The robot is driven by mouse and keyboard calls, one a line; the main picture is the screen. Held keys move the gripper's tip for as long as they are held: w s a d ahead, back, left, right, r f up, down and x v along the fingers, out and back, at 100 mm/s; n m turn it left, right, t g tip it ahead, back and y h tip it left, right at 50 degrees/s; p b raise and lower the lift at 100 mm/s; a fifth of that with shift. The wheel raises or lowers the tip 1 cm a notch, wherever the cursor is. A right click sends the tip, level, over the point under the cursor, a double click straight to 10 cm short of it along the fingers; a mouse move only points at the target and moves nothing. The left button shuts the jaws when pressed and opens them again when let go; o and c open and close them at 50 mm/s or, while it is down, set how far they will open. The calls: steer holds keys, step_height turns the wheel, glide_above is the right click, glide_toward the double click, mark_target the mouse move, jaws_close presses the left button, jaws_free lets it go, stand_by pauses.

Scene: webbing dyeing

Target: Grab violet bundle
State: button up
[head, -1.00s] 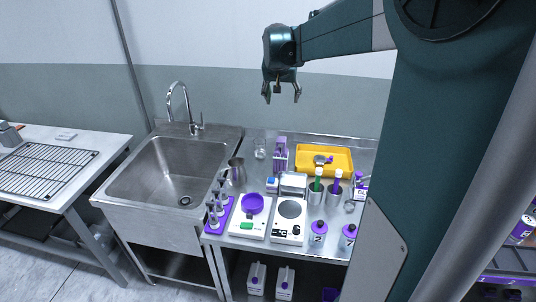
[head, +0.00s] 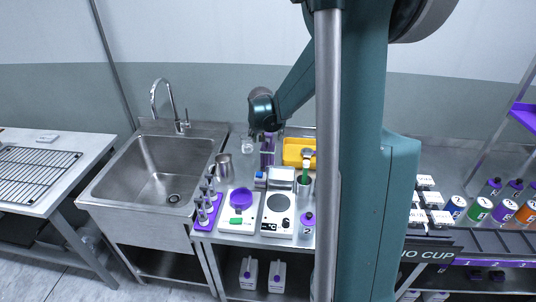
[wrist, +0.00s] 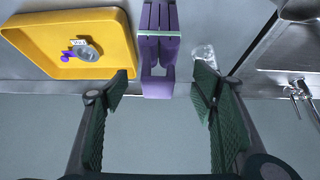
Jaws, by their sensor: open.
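The violet bundle (wrist: 158,20) shows in the wrist view as several upright violet strips, with a pale green band across them above a violet block-like lower part. In the head view it (head: 268,150) stands on the steel counter behind the scale, partly covered by my gripper. My gripper (wrist: 160,88) is open and empty. Its two dark green ribbed fingers are spread to either side of the bundle's line, apart from it. In the head view my gripper (head: 264,133) is just above the bundle's top; its fingertips are hard to make out there.
A yellow tray (wrist: 108,60) with a small violet-handled item lies beside the bundle. A clear glass (wrist: 204,54) stands on its other side. A metal pitcher (head: 225,165), a scale with a violet bowl (head: 241,197) and a hotplate (head: 278,203) are nearby. The sink (head: 130,168) is left.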

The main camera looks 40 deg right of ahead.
steer(key=shift+f, duration=0.15)
steer(key=shift+x, duration=1.2)
steer(key=shift+d, duration=0.1)
steer(key=shift+b+x, duration=0.65)
steer(key=shift+x, duration=1.95)
steer(key=shift+s, duration=0.1)
steer(key=c, duration=1)
steer(key=shift+c, duration=0.2)
step_height(320, 180, up, 10)
steer(key=p, duration=0.1)
